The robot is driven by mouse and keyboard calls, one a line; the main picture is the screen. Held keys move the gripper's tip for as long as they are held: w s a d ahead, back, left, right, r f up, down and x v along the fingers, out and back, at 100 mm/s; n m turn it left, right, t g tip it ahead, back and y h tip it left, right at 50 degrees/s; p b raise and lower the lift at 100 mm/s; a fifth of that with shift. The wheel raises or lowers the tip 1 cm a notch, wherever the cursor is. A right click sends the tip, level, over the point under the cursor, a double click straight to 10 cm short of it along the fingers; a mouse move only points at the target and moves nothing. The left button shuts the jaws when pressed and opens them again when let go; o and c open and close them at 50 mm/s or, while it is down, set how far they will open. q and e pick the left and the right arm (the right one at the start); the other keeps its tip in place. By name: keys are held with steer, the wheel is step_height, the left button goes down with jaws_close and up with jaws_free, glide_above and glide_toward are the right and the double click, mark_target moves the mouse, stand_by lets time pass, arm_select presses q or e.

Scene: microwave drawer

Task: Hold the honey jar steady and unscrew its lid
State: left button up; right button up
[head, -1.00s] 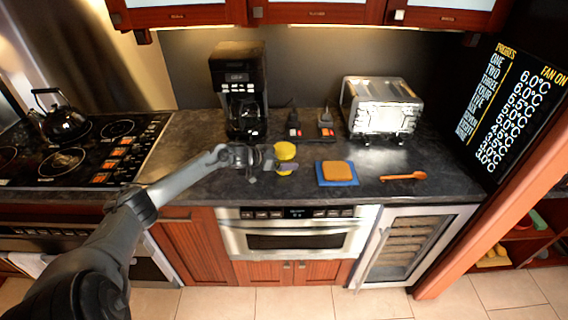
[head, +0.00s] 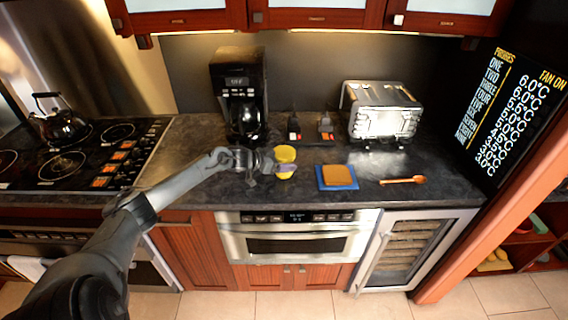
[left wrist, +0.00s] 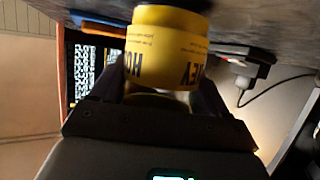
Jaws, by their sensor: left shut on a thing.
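The yellow honey jar (head: 285,154) stands upright on the dark counter, left of the blue board. Its yellow lid faces up in the head view. My left gripper (head: 287,168) comes in from the left, low across the jar, and is shut on it. In the left wrist view the yellow jar (left wrist: 165,55) shows close up with its lettering upside down, between the fingers of my left gripper (left wrist: 155,92). The fingers hide part of the jar there. My right gripper is in neither view.
A coffee maker (head: 240,92) stands behind my left gripper. A toaster (head: 381,113) is at the back right. A blue board (head: 350,183) with a tan slab (head: 336,176) and an orange spoon (head: 402,180) lie to the right. The stove (head: 80,155) is far left.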

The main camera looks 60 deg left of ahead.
mark_target(285, 152)
arm_select(q)
steer(key=r, duration=0.4)
steer(key=shift+d+r+p, duration=0.1)
steer(key=shift+d+p, duration=0.15)
steer(key=shift+p, duration=0.15)
steer(key=w+d+r, duration=0.1)
steer(key=d+r, duration=0.2)
steer(key=d, duration=0.2)
steer(key=w+d+r+p, duration=0.1)
steer(key=w+d+r, duration=0.1)
steer(key=d, duration=0.3)
steer(key=shift+w+d+r, duration=0.25)
steer(key=shift+d+r, duration=0.05)
steer(key=shift+r, duration=0.45)
steer(key=o, duration=0.5)
steer(key=c, duration=0.8)
